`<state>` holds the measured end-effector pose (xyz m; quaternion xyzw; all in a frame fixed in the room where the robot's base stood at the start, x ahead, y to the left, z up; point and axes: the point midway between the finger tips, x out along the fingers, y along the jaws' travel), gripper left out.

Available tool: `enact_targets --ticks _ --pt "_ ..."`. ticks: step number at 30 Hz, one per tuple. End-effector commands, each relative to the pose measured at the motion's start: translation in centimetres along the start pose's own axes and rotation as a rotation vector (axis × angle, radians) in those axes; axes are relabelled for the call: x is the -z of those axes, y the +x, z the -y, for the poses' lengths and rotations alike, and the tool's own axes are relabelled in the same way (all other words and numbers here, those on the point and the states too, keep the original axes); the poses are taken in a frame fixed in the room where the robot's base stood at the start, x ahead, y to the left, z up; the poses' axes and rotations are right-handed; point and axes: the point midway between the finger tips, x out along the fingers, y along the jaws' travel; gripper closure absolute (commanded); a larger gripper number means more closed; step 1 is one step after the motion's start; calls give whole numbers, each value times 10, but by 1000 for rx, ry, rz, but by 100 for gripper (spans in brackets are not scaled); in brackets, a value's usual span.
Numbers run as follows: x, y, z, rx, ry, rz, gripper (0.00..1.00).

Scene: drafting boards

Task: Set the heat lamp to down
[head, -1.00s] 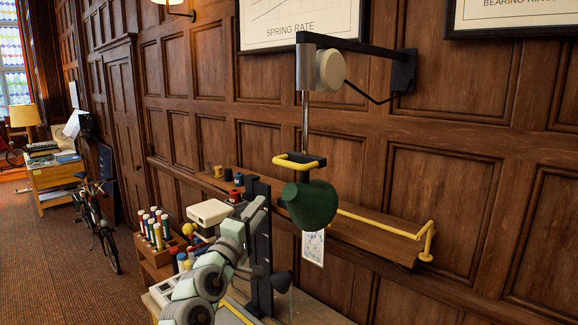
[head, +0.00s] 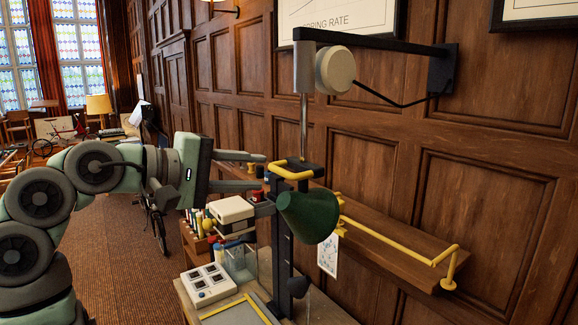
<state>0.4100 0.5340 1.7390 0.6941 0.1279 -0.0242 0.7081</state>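The heat lamp has a green cone shade (head: 309,216) and hangs on a thin vertical rod (head: 304,125) under a dark wall arm (head: 385,43). The shade lies tilted, narrow end to the left, wide end to the right and away; its opening is hidden. A yellow handle (head: 289,174) sticks out at a dark block (head: 303,165) above the shade. My gripper (head: 264,171) comes in from the left at the handle's height. Its two fingers are spread and empty, with their tips just left of the handle. I cannot tell whether they overlap it in depth.
A bench below holds a white boxy device (head: 230,210), a button panel (head: 208,284) and a dark upright post (head: 283,260). A wooden wall shelf with a yellow rail (head: 390,230) runs behind the lamp. A round pale drum (head: 334,70) sits at the rod's top.

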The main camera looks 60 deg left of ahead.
Motion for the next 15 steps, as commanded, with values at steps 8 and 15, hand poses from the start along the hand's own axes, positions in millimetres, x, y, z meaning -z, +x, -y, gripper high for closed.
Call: enact_targets --ticks 8,15 --pt "-1 52 -3 1 -2 5 66" --pt "0 71 -2 -1 0 0 66"
